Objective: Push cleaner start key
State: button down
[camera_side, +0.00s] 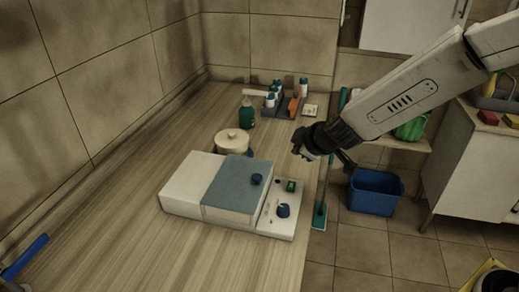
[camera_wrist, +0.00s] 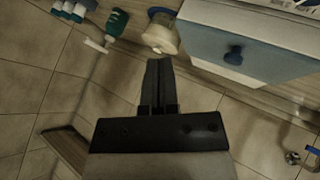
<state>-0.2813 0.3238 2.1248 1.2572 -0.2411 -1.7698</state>
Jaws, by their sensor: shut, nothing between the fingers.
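The cleaner (camera_side: 188,186) is a white box with a blue-grey lid (camera_side: 236,188) on the wooden counter. A dark blue knob (camera_side: 257,179) sits on the lid. Its right-hand white panel carries a green key (camera_side: 291,186), a blue dial (camera_side: 283,211) and a small dark button. Which of these is the start key I cannot read. My gripper (camera_side: 298,152) is shut and empty, in the air above and behind the panel, apart from it. In the wrist view my shut fingers (camera_wrist: 158,72) show below the lid (camera_wrist: 250,40) and its knob (camera_wrist: 233,55); the green key is not visible there.
A cream lidded pot (camera_side: 232,142) and a green bottle (camera_side: 247,113) stand behind the cleaner. A rack of bottles (camera_side: 272,98) is farther back. A blue bucket (camera_side: 375,192) stands on the floor at right.

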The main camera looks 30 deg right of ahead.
aim_at(289, 182)
jog(key=shift+w+a, duration=0.1)
jog(key=shift+w, duration=0.05)
jog(key=shift+f, duration=0.15)
dwell(0.4)
jog(key=shift+f, duration=4.25)
jog(key=shift+f, duration=0.9)
dwell(0.4)
jog(key=shift+r, duration=0.85)
jog(key=shift+r, duration=0.1)
jog(key=shift+r, duration=2.45)
